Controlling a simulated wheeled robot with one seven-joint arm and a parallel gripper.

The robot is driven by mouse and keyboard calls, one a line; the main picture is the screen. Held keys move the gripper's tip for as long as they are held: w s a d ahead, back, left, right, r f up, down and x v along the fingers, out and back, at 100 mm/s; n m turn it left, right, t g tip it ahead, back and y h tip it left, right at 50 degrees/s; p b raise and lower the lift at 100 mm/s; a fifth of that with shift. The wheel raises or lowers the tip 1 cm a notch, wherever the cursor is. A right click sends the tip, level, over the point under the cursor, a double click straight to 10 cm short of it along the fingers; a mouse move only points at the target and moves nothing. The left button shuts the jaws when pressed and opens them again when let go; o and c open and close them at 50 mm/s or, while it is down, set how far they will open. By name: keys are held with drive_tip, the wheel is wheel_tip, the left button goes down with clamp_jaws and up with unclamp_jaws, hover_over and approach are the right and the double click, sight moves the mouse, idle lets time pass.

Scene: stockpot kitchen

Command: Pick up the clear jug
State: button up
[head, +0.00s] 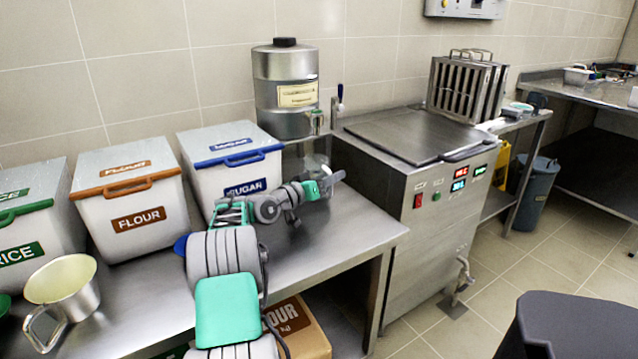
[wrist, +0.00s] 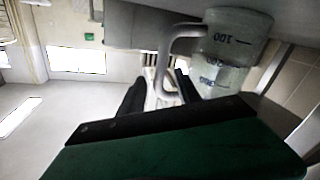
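The clear jug (head: 314,163) stands on the steel table below the tap of the metal dispenser, partly hidden behind my gripper (head: 337,178). In the wrist view the clear jug (wrist: 236,38) appears upside down at the upper right, with dark volume marks. Its handle (wrist: 178,32) curves out to the left and reaches down toward the fingers. My gripper (wrist: 160,92) has its two dark fingers apart, with the handle's lower part lying in line with the gap between them. No firm contact with the handle is visible.
The metal dispenser (head: 286,85) stands above the jug. White sugar (head: 232,165), flour (head: 130,205) and rice (head: 35,225) bins line the wall at left. A metal pitcher (head: 62,290) is at front left. A steel cooking unit (head: 415,190) stands right of the table. The table's front right is bare.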

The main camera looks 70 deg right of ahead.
clamp_jaws()
idle(0.3)
drive_tip(key=shift+r, duration=0.1)
idle(1.0)
